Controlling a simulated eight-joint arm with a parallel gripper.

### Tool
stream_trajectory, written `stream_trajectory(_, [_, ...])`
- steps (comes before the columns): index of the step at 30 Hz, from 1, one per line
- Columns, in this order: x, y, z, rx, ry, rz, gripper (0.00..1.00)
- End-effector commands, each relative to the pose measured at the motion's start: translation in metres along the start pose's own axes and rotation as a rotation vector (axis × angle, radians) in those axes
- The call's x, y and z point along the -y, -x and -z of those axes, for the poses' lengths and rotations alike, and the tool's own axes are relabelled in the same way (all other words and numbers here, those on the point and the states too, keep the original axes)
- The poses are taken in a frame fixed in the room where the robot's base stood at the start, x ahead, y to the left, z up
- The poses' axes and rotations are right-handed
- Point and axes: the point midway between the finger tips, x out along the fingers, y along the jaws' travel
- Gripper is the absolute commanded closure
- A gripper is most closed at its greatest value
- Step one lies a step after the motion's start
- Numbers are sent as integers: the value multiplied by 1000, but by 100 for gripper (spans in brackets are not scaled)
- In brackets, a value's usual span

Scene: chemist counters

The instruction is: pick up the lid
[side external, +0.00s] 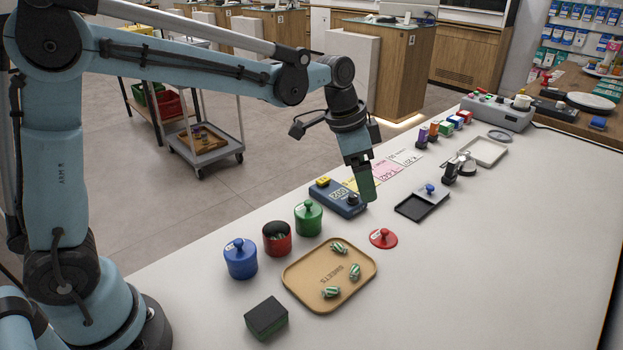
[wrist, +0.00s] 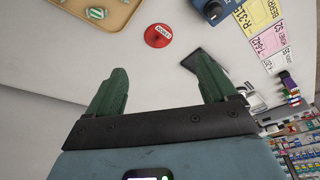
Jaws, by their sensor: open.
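A red round lid (side external: 383,238) with a red knob lies flat on the white counter, right of the wooden tray. It also shows in the wrist view (wrist: 158,36), beyond and between my fingertips. My gripper (side external: 367,192) is above the counter, up and left of the lid in the side view, and apart from it. In the wrist view its two green fingers (wrist: 159,80) are spread wide with nothing between them. A red jar (side external: 277,240) without a lid stands left of the tray, with something striped inside.
A tan tray (side external: 318,302) holds several striped sweets. Lidded blue (side external: 240,260) and green (side external: 308,220) jars flank the red jar. A dark box (side external: 266,318) sits in front. A blue device (side external: 338,198) and a black tray (side external: 415,208) are near the gripper.

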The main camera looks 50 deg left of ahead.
Motion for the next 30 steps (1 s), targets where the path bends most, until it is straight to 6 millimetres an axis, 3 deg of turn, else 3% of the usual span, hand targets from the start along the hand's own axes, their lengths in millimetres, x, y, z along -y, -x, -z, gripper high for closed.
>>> stream_trajectory(8, [2, -27, 19, 28, -93, -50, 15])
stream_trajectory(19, [-1, -81, 18, 28, -96, -51, 15])
stream_trajectory(30, [-2, -114, 15, 28, -94, -51, 15])
